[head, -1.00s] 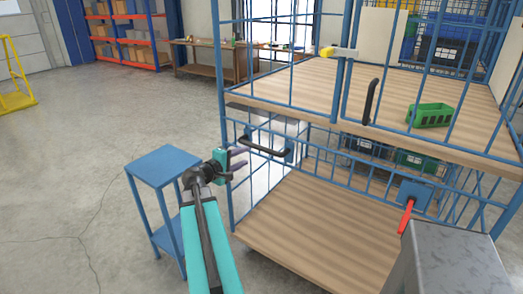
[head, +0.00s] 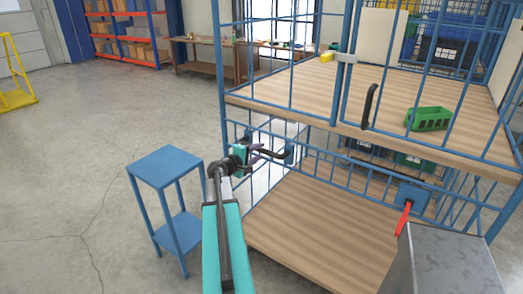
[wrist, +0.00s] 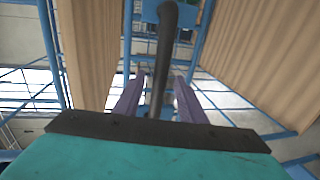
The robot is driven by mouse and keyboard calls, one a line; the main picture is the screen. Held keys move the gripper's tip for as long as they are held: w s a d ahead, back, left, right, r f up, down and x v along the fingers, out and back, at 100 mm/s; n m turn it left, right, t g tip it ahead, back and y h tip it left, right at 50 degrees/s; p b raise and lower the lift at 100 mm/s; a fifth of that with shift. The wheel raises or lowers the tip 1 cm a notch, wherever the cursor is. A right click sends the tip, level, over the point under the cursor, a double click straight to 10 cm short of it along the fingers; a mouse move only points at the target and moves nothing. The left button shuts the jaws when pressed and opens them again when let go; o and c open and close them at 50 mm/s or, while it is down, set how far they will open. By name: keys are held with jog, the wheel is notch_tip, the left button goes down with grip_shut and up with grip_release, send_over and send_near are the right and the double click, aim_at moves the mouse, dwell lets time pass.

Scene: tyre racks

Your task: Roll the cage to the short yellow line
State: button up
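The cage (head: 290,85) is a tall blue wire frame with wooden shelves, filling the middle and right of the head view. A black bar handle (head: 276,156) sits on its left side, below the upper shelf. My gripper (head: 262,150) is at this handle. In the wrist view the handle (wrist: 165,60) runs between my two purple fingers (wrist: 159,78), with gaps visible on both sides, so the fingers are open around it. A red lever (head: 404,217) is on the cage's lower right. No short yellow line is visible.
A small blue stand (head: 165,168) is close left of my arm. A workbench (head: 200,48), a box rack (head: 125,35) and a yellow frame (head: 14,85) stand farther back.

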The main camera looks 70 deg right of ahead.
aim_at(262, 151)
jog(key=shift+p+x, duration=0.4)
jog(key=shift+x, duration=1.3)
jog(key=shift+c, duration=0.2)
grip_shut()
jog(key=shift+a+f, duration=0.1)
jog(key=shift+a, duration=0.05)
